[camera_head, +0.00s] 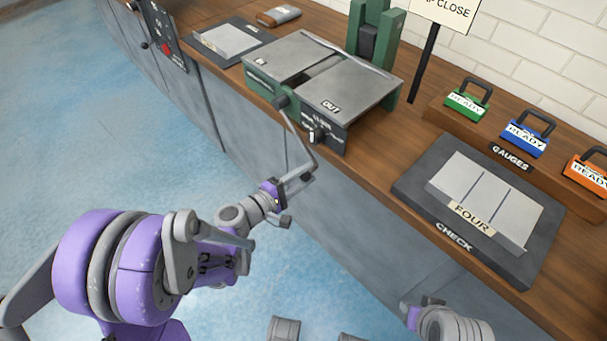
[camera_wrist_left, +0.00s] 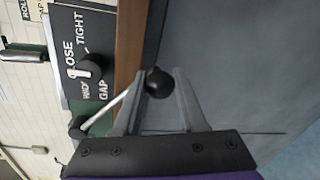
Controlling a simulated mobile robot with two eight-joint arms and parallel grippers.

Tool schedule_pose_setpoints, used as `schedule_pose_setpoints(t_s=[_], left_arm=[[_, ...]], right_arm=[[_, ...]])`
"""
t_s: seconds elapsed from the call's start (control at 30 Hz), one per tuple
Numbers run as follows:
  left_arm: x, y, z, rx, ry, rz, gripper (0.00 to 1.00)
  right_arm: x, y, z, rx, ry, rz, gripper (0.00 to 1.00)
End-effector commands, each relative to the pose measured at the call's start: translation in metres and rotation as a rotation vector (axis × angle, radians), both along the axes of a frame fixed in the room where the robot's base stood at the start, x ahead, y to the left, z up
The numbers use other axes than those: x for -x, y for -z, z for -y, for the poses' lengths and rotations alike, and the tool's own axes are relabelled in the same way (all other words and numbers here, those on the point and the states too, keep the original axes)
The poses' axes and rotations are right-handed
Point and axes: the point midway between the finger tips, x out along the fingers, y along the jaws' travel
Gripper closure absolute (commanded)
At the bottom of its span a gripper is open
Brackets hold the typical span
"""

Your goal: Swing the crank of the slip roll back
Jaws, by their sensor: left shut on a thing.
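The slip roll (camera_head: 350,88) is a green machine with grey plates, one marked OUT, on the bench. Its crank (camera_head: 299,132) is a thin bent rod running from a hub on the front down past the bench edge. My left gripper (camera_head: 303,179) is shut at the crank's lower end. In the left wrist view the crank rod (camera_wrist_left: 117,110) ends in a black ball knob (camera_wrist_left: 158,83) between the fingers of my left gripper (camera_wrist_left: 160,75). My right gripper (camera_head: 428,306) is partly seen at the lower right; its fingers cannot be made out.
A dial (camera_wrist_left: 92,68) with LOOSE, TIGHT and GAP lettering is near the crank. A CHECK tray (camera_head: 412,185) with a FOUR plate lies right on the wooden bench. READY-tagged gauges (camera_head: 525,135) stand behind. The blue floor before the cabinets is open.

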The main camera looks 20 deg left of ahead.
Motion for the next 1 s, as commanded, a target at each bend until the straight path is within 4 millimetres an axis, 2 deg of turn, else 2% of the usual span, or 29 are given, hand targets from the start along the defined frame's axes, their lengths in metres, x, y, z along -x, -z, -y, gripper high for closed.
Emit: schedule_pose_setpoints(t_s=[0.23,0.27,0.4,0.77,0.87,1.0], left_arm=[[0.0,-0.002,0.001,0.01,0.003,0.001,1.0],[0.0,-0.002,0.001,0.01,0.003,0.001,0.56],[0.0,-0.002,0.001,0.008,0.002,0.001,0.31],[0.003,-0.002,-0.002,0.004,0.0,0.001,0.3],[0.012,-0.003,-0.009,0.004,-0.002,0.001,0.3],[0.035,-0.007,-0.024,0.005,-0.005,0.001,0.3]], right_arm=[[0.0,-0.001,0.0,0.0,0.0,0.0,0.67],[0.0,-0.001,0.0,0.0,0.0,0.0,0.67],[0.0,-0.001,0.0,0.0,0.0,0.0,0.67],[0.0,-0.001,0.0,0.0,0.0,0.0,0.67],[0.0,-0.002,0.0,0.0,0.0,0.001,0.67],[0.001,-0.005,0.0,0.0,0.0,0.002,0.67]])
